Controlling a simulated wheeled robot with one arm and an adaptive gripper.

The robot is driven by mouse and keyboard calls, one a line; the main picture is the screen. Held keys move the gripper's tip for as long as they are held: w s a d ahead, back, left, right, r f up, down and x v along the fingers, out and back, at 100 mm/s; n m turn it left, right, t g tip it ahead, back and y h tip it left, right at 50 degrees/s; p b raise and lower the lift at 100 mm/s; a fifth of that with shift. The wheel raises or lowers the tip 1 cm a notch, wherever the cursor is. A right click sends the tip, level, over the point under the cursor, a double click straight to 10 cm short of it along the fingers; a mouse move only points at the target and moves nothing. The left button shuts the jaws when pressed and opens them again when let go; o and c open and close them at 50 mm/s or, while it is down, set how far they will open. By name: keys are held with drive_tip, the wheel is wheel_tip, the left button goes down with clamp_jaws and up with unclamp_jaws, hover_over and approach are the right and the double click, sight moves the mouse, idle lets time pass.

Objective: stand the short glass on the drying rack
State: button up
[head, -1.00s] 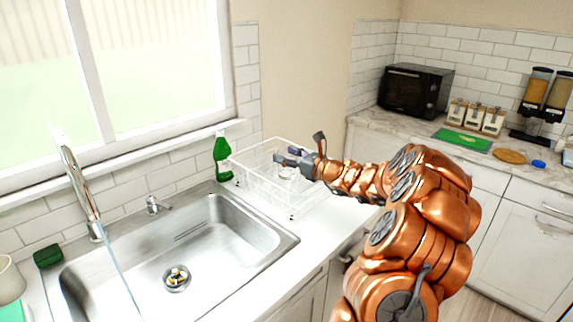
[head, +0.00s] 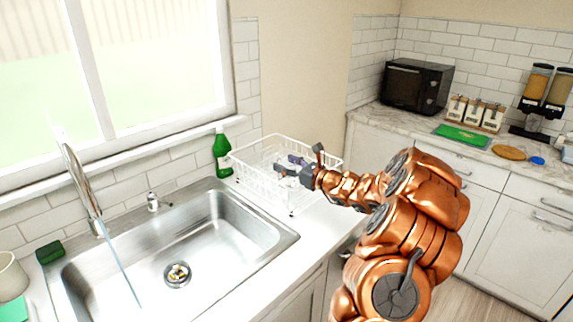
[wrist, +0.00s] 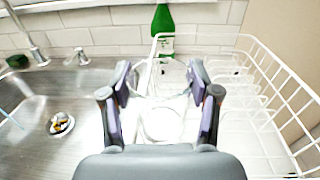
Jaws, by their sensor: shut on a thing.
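The short glass (wrist: 162,122) is clear and hard to make out. It shows between my fingers in the wrist view. My gripper (wrist: 160,84) is shut on it, with one finger on each side. The rack also shows in the wrist view (wrist: 272,62), around and to the right of the glass. The glass's base is unclear, so I cannot tell whether it touches the rack.
A green bottle (head: 222,152) stands at the rack's back left corner. The steel sink (head: 205,240) with its faucet (head: 80,185) lies left of the rack. A window and tiled wall are behind. A microwave (head: 415,86) stands on the far right counter.

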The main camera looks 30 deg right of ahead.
drive_tip(key=shift+f, duration=0.2)
drive_tip(key=o, duration=1.4)
drive_tip(key=shift+r+p, duration=0.45)
drive_tip(key=shift+r, duration=0.35)
drive_tip(key=shift+f+b+v, duration=0.2)
drive_tip(key=shift+b+v, duration=1.5)
drive_tip(key=shift+v, duration=4.3)
